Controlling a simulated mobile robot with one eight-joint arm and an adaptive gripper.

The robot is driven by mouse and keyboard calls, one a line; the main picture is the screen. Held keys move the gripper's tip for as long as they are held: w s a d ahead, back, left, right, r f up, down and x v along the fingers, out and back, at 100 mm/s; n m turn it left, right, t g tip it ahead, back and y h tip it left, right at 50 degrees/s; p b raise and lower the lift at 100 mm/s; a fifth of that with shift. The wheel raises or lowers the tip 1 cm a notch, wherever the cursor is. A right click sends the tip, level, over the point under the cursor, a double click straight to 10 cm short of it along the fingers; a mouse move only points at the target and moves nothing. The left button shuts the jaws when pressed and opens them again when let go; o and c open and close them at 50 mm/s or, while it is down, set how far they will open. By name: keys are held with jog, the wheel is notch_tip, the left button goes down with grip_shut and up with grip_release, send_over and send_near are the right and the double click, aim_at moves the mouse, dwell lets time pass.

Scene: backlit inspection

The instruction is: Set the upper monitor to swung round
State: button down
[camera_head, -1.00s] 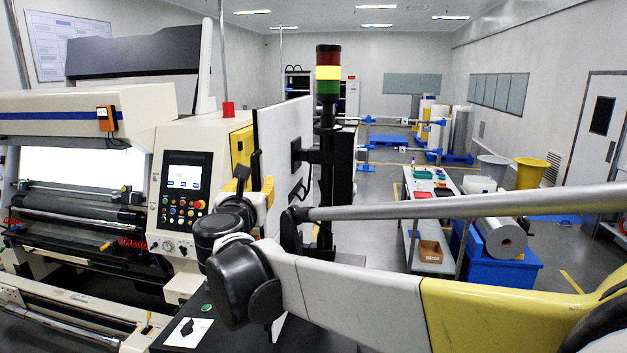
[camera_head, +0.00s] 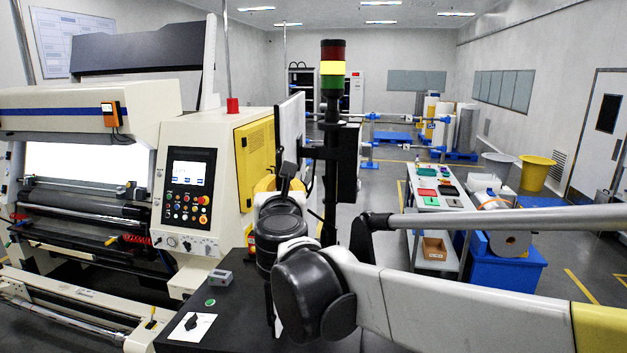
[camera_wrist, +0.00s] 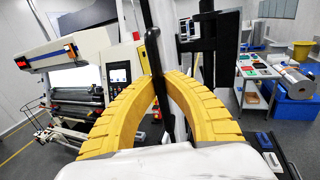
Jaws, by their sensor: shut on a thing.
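The upper monitor (camera_head: 291,118) is a thin white panel, seen nearly edge-on in the head view. A black bracket (camera_head: 318,153) joins it to the dark post (camera_head: 331,115) under the signal tower. My gripper (camera_head: 281,184) is at the panel's lower part, partly hidden by my wrist. In the wrist view my gripper (camera_wrist: 166,82) has its yellow fingers closed around an upright black bar (camera_wrist: 155,62), which looks like the monitor's handle. The monitor's screen face is not clearly visible.
A cream machine with a control panel (camera_head: 189,188) and a yellow door (camera_head: 255,162) stands left, close to the monitor. A black cabinet top (camera_head: 235,315) lies below my gripper.

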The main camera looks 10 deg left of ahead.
jog(key=w+d+n+y+b, duration=0.1)
jog(key=w+d+y+b, duration=0.1)
jog(key=d, duration=2.1)
jog(key=w+d+n+g+y+b, duration=0.1)
jog(key=w+d+n+g+y, duration=0.3)
jog(key=w+d, duration=1)
jog(key=shift+w+d+n+g+y, duration=0.2)
jog(key=shift+n+g+y, duration=0.3)
jog(key=shift+y, duration=0.7)
jog(key=c, duration=1.5)
grip_release()
jog(key=shift+o, duration=0.2)
